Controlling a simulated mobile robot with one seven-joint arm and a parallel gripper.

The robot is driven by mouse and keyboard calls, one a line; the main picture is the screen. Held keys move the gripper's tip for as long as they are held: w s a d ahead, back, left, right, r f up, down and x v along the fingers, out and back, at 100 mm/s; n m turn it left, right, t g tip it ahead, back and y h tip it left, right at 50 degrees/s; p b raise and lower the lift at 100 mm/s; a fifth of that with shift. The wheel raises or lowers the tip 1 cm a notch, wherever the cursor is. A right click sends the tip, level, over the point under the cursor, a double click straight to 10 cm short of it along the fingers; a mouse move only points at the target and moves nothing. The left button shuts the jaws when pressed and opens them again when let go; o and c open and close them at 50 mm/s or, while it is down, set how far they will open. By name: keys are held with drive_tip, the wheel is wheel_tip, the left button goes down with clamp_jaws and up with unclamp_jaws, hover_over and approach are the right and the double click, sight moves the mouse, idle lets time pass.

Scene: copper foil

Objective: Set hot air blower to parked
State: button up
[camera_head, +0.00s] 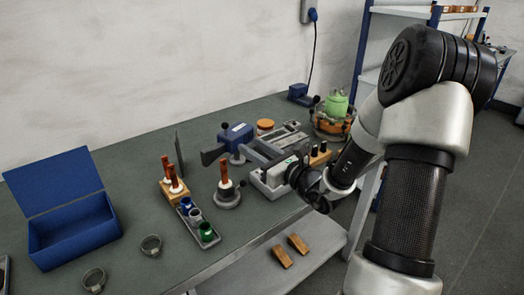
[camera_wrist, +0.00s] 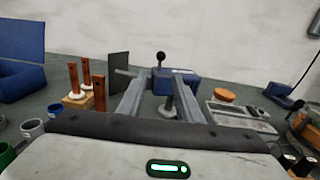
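The hot air blower appears to be the blue-bodied unit (camera_head: 238,134) on a stand with a round base, with a dark flared nozzle pointing left. In the wrist view its blue body (camera_wrist: 178,88) is straight ahead, with a black ball-ended lever (camera_wrist: 160,59) standing up behind it. My gripper (camera_head: 251,149) is low over the bench, just in front of the blower. In the wrist view its two fingers (camera_wrist: 162,79) are spread apart with nothing held between them. I cannot tell whether the fingertips touch the blower.
An open blue box (camera_head: 75,237) stands at left. Wooden-handled tools stand in a block (camera_head: 174,190), beside a tray of coloured cups (camera_head: 196,226) and a round-based tool holder (camera_head: 227,200). A green canister (camera_head: 336,104) is at right.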

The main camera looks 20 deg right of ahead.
drive_tip(key=shift+v, duration=1.7)
drive_tip(key=shift+c, duration=0.3)
